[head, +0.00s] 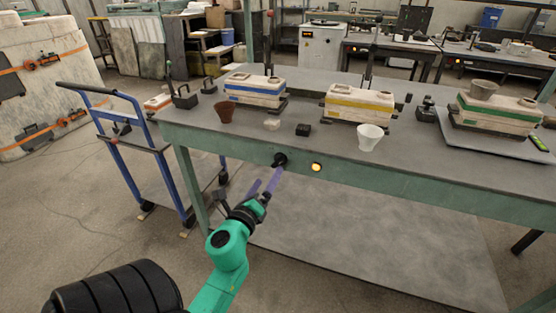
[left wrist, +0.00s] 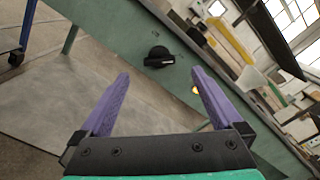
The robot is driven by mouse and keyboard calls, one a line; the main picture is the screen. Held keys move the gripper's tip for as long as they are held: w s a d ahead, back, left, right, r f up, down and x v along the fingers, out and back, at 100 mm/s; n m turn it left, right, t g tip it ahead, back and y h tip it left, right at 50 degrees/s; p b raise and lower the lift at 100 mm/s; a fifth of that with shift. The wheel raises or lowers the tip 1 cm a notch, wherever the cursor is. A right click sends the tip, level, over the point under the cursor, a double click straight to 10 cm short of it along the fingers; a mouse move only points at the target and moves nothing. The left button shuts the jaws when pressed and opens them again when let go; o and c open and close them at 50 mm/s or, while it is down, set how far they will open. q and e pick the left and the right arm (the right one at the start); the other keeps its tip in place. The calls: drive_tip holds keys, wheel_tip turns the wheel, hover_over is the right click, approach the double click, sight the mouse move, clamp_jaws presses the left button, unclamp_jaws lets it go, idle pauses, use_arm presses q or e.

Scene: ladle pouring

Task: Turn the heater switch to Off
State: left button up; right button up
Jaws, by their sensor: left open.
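The heater switch (head: 280,159) is a black knob on the green front panel of the workbench. A lit orange lamp (head: 316,167) sits just to its right. My left gripper (head: 269,181) is open, with purple fingers, close in front of and just below the knob in the head view. In the left wrist view the knob (left wrist: 159,57) lies ahead of the open fingertips (left wrist: 160,74), apart from them, and nothing is between the fingers. The lamp (left wrist: 195,89) shows beside the right finger there. My right gripper is not in view.
The bench top (head: 340,150) holds a brown cup (head: 224,112), a white cup (head: 369,137) and several striped moulds, one with a yellow stripe (head: 359,104). A blue cart (head: 125,145) stands left of the bench. The floor in front is clear.

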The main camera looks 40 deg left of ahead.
sight(276, 165)
use_arm(q)
drive_tip(key=x, duration=0.7)
drive_tip(key=shift+w+a+f+p, duration=0.1)
drive_tip(key=shift+w+a+p, duration=0.05)
drive_tip(key=shift+w+p, duration=0.15)
drive_tip(key=c, duration=1.4)
drive_tip(key=shift+n, duration=0.4)
drive_tip(key=n, duration=0.3)
drive_tip(key=shift+s+n, duration=0.1)
drive_tip(key=shift+n, duration=0.2)
drive_tip(key=n+p, duration=0.1)
drive_tip(key=n, duration=0.3)
drive_tip(key=shift+f+n, duration=0.15)
drive_tip(key=shift+n, duration=0.15)
drive_tip(key=n+p, duration=0.2)
drive_tip(key=n, duration=0.3)
drive_tip(key=shift+f+n+p, duration=0.1)
drive_tip(key=shift+n+p, duration=0.35)
drive_tip(key=shift+n, duration=0.55)
drive_tip(key=shift+f+n+p, duration=0.15)
drive_tip(key=shift+n+p, duration=0.25)
drive_tip(key=shift+n, duration=0.6)
